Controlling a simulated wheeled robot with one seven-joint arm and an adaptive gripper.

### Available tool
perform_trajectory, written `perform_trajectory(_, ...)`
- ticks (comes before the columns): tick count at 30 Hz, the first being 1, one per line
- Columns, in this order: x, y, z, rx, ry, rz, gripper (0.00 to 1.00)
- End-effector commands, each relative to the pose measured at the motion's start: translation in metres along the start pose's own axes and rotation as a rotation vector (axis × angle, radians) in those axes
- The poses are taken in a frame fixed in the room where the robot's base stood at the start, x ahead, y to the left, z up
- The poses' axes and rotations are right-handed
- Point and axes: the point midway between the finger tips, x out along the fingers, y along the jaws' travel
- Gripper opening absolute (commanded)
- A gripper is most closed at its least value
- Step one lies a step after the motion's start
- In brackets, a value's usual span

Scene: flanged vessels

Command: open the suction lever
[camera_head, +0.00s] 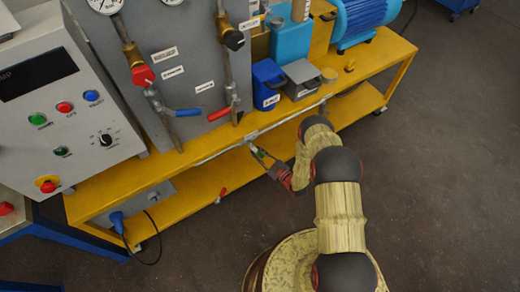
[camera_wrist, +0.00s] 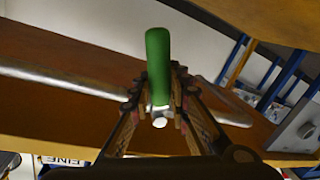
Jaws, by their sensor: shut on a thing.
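A green lever (camera_wrist: 158,62) stands up in the middle of the wrist view, with a silver bolt end (camera_wrist: 159,121) at its base. The two fingers of my gripper (camera_wrist: 160,105) are closed on the lower part of the lever, one on each side. In the head view my gripper (camera_head: 264,158) is at the front edge of the yellow bench, and a small green bit of the lever (camera_head: 259,151) shows between its fingers. A metal pipe (camera_wrist: 60,80) runs behind the lever. No label naming this lever is readable.
The yellow bench (camera_head: 185,172) carries a grey panel with a blue-handled lever (camera_head: 187,112) and a red-handled lever (camera_head: 219,114). Blue and grey boxes stand right of them. A control console (camera_head: 70,110) is at left. The floor in front is clear.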

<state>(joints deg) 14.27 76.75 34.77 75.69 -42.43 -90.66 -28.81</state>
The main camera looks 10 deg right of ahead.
Motion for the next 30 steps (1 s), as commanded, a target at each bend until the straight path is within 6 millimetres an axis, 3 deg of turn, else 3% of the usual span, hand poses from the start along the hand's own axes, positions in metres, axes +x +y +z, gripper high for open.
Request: perform_trajectory(30,-0.008,0.047,-0.03,-0.917,-0.181,0.0,0.0)
